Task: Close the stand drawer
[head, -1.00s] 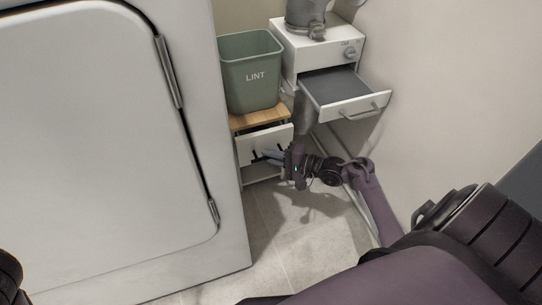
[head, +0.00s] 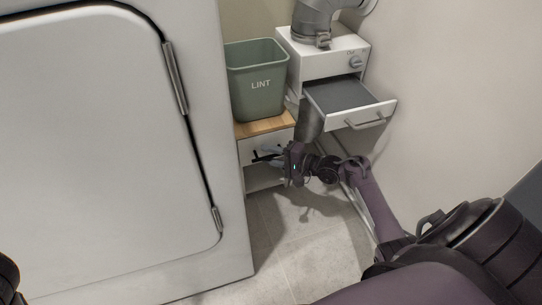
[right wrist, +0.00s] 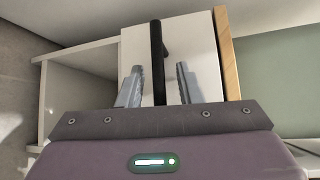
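The stand (head: 262,131) is a small white unit with a wooden top, between the white machine and the wall. Its white drawer front (head: 251,151) looks about level with the wooden top's edge; my gripper partly hides it, so I cannot tell if it is fully flush. In the right wrist view the white drawer front (right wrist: 195,45) has a black bar handle (right wrist: 157,55). My right gripper (head: 268,154) is at the drawer front. Its two fingers (right wrist: 160,84) are apart, one on each side of the handle, with gaps showing. My left gripper is out of view.
A green LINT bin (head: 257,85) stands on the stand. To the right, a white unit (head: 322,58) has its own grey-lined drawer (head: 346,95) pulled out above my right forearm. The large white machine (head: 100,150) bounds the left. Floor (head: 290,250) in front is clear.

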